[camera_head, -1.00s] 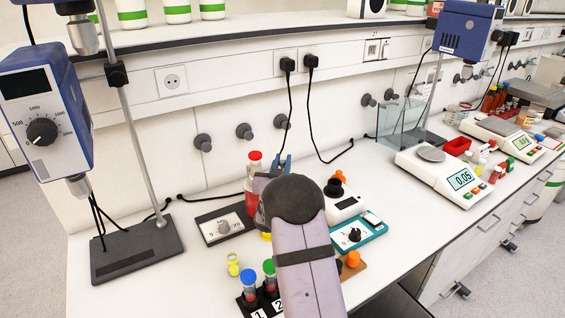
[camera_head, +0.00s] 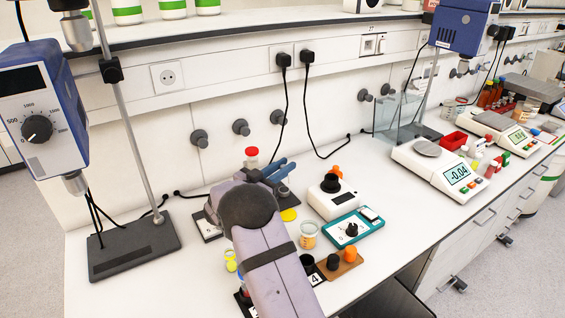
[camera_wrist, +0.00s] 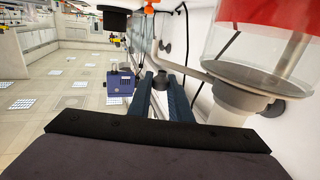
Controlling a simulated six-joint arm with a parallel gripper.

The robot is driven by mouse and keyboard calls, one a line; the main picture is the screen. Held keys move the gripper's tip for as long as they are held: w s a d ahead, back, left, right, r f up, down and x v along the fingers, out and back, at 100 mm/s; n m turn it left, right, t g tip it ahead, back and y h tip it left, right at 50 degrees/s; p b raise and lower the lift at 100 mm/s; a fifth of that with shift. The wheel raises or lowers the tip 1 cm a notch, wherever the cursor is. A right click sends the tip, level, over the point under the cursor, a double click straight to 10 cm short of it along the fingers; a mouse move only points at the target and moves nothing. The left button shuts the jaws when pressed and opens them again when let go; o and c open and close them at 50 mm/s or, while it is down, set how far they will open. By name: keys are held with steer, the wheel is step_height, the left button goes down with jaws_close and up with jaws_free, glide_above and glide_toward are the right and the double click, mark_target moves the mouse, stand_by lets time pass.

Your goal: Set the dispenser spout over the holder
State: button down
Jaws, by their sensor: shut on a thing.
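The dispenser shows in the wrist view as a clear cylinder (camera_wrist: 250,45) with a red top on a grey body. Its thin grey spout (camera_wrist: 183,62) reaches left and ends between the blue fingers of my gripper (camera_wrist: 160,92), which is shut on it. In the head view, the fingers of my gripper (camera_head: 284,172) point right, behind my wrist. The dispenser's red top (camera_head: 252,152) rises behind the wrist, which hides most of its body. I cannot tell which thing is the holder; a yellow disc (camera_head: 289,214) lies near the fingers.
A small beaker (camera_head: 309,235) stands to the right of my arm. A white device with a black knob (camera_head: 330,184) and a teal-edged device (camera_head: 352,229) stand beyond it. A brown block with black and orange caps (camera_head: 340,264) is in front. A stirrer stand (camera_head: 130,252) is at left.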

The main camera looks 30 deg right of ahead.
steer(key=shift+s+a+m+g+h+b, duration=0.1)
steer(key=shift+s+a+m+g+b, duration=0.35)
steer(key=shift+m+g, duration=0.75)
steer(key=shift+s+a+m+g+h+b, duration=0.1)
steer(key=shift+s+a+m+g+b, duration=0.35)
steer(key=shift+g, duration=1.3)
steer(key=shift+s+a+m+g+h+b, duration=0.15)
steer(key=shift+s+a+m+g, duration=0.5)
steer(key=shift+m+g, duration=0.65)
steer(key=shift+a+r+g, duration=0.1)
steer(key=shift+a+g, duration=0.05)
steer(key=shift+g, duration=0.1)
steer(key=c, duration=1.6)
jaws_free()
